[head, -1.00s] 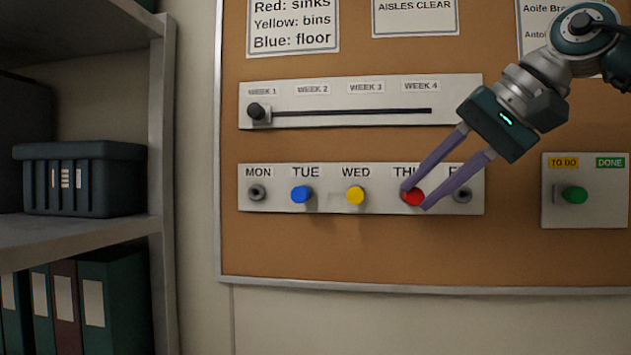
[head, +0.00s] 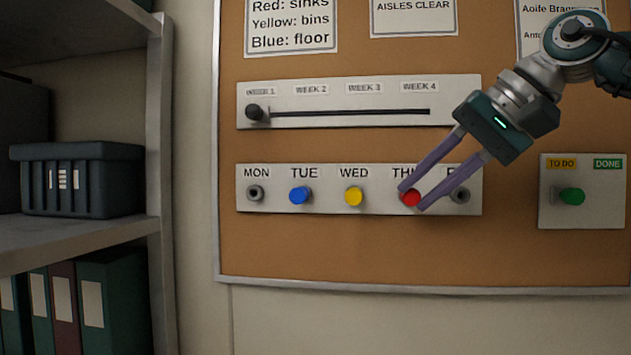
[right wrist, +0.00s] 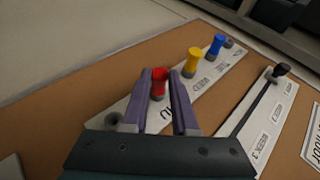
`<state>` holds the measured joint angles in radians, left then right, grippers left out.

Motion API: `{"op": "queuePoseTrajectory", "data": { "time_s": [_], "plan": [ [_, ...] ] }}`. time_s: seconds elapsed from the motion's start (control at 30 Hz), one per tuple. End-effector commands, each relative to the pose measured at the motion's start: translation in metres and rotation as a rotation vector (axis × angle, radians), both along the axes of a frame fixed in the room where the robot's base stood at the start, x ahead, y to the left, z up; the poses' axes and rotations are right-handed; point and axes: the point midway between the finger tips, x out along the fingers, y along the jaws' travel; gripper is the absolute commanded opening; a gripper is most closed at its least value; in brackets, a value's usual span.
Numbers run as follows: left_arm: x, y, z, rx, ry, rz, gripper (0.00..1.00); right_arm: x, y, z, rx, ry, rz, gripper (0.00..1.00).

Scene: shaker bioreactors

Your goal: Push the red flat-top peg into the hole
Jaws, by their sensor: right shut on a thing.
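The red flat-top peg (head: 411,198) is at the THU place on the white day strip (head: 325,206). My right gripper (head: 410,199) is shut on it, with one purple finger on each side. In the right wrist view the red peg (right wrist: 158,83) shows between the two fingers (right wrist: 160,75). The hole under the peg is hidden, so I cannot tell how deep the peg sits. Empty holes show at MON (head: 256,193) and at FRI (head: 460,195), the latter partly behind a finger. My left gripper is not in view.
A blue peg (head: 299,195) stands at TUE and a yellow peg (head: 354,196) at WED. Above is the week slider with its black knob (head: 255,112) at WEEK 1. A green knob (head: 572,196) is on the panel at right. Shelves (head: 80,240) stand at left.

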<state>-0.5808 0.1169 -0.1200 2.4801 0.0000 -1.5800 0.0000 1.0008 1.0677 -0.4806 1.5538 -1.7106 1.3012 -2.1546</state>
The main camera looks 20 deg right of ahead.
Motion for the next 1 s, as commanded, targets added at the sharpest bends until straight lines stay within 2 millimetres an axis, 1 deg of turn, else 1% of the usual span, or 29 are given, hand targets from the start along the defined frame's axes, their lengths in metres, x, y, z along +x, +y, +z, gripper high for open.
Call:
{"op": "queuePoseTrajectory", "data": {
  "time_s": [0.07,0.1,0.37,0.4,0.6,0.7,0.83,1.0],
  "plan": [
    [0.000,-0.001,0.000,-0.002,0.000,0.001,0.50,0.000,0.000,0.000,0.000,0.000,0.000,0.00],
    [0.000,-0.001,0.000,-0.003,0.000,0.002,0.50,0.000,0.000,0.000,0.000,0.000,0.000,0.31],
    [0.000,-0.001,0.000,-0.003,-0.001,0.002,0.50,0.000,0.000,0.000,0.000,0.000,0.000,0.60],
    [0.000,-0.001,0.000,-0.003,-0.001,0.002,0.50,0.000,0.000,0.000,0.000,0.000,0.000,0.62],
    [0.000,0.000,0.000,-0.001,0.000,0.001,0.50,0.000,0.000,0.000,0.000,0.000,0.000,0.62],
    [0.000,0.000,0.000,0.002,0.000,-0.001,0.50,-0.003,-0.002,0.004,-0.001,-0.002,-0.001,0.62],
    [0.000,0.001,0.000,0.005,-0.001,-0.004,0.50,-0.016,-0.010,0.017,-0.004,-0.003,-0.002,0.62],
    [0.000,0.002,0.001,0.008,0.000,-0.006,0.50,-0.040,-0.022,0.042,-0.002,-0.003,-0.003,0.62]
  ]
}}
